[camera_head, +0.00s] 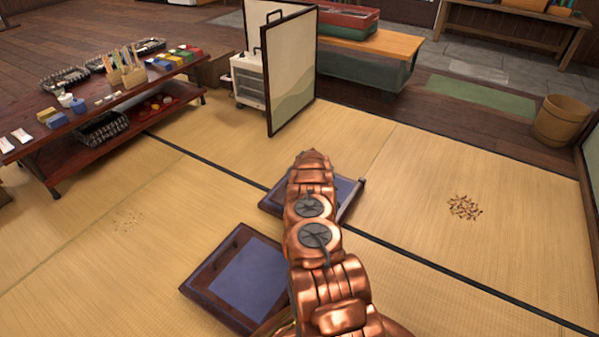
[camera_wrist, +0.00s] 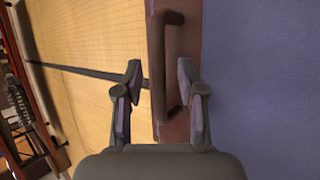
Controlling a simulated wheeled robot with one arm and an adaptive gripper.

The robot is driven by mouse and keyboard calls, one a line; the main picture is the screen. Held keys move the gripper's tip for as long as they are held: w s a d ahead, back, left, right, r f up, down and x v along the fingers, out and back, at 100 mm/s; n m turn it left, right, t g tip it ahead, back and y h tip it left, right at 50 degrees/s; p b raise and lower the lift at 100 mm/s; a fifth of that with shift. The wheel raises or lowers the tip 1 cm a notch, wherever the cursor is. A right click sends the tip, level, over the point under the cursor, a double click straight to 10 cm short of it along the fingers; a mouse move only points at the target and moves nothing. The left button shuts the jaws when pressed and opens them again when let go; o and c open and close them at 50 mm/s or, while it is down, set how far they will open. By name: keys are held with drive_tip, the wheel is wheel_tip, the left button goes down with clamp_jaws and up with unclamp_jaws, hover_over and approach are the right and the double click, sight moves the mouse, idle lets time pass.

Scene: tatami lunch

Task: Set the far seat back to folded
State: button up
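The far seat (camera_head: 346,188) is a low dark wooden frame with a blue-purple pad, lying flat on the tatami, its middle hidden by my copper arm. In the wrist view, a brown wooden edge carries a brown handle (camera_wrist: 172,62), with a blue pad (camera_wrist: 262,80) right of it. Which seat this is cannot be read for certain, but my arm reaches over the far one. My gripper (camera_wrist: 159,73) is open, its fingers on either side of the handle's line.
A near seat (camera_head: 245,275) of the same kind lies flat closer to me. A folding screen (camera_head: 292,75) stands behind the far seat. A low table (camera_head: 75,128) with goods is at left.

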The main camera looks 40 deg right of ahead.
drive_tip(key=shift+v, duration=1.9)
drive_tip(key=shift+s+a+r, duration=0.25)
drive_tip(key=shift+s+r, duration=0.45)
drive_tip(key=shift+r, duration=0.2)
drive_tip(key=shift+v, duration=2.3)
